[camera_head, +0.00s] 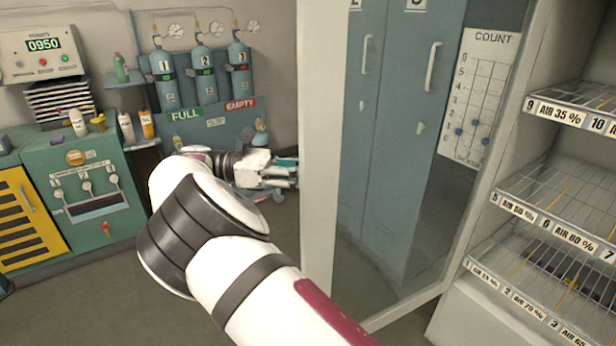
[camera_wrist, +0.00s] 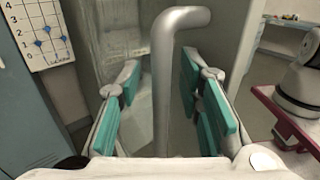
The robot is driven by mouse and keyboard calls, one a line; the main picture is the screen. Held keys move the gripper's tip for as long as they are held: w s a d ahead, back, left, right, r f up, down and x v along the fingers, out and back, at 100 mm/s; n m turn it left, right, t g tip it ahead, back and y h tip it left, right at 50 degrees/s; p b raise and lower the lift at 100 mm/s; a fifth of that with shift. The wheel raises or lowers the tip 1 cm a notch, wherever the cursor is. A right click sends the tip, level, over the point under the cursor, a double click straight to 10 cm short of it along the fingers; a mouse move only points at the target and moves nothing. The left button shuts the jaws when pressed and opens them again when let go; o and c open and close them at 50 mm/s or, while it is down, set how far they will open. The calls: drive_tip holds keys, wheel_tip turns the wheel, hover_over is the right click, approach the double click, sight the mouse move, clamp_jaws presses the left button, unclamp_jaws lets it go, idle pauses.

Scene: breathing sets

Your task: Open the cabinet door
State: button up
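The cabinet (camera_head: 465,300) with wire shelves stands at the right in the head view. Its white-framed glass door (camera_head: 320,150) stands swung open, and blue lockers show through the glass. A grey bar handle (camera_wrist: 166,85) stands upright in the middle of the wrist view, its top bent to the right. My gripper (camera_head: 284,172) is left of the door's white edge in the head view, partly hidden by that edge. In the wrist view my gripper (camera_wrist: 158,72) is open, with teal pads on both sides of the handle. Gaps show between pads and bar.
Gas cylinders (camera_head: 204,78) stand at the back left beside a green bench (camera_head: 90,190) and a yellow cabinet (camera_head: 28,220). A count chart (camera_head: 478,95) shows beyond the glass. A maroon-edged surface (camera_wrist: 285,115) is at the right in the wrist view. Grey floor is clear at lower left.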

sight(308, 130)
wheel_tip(308, 130, up, 9)
drive_tip(key=shift+f, duration=0.15)
idle(0.4)
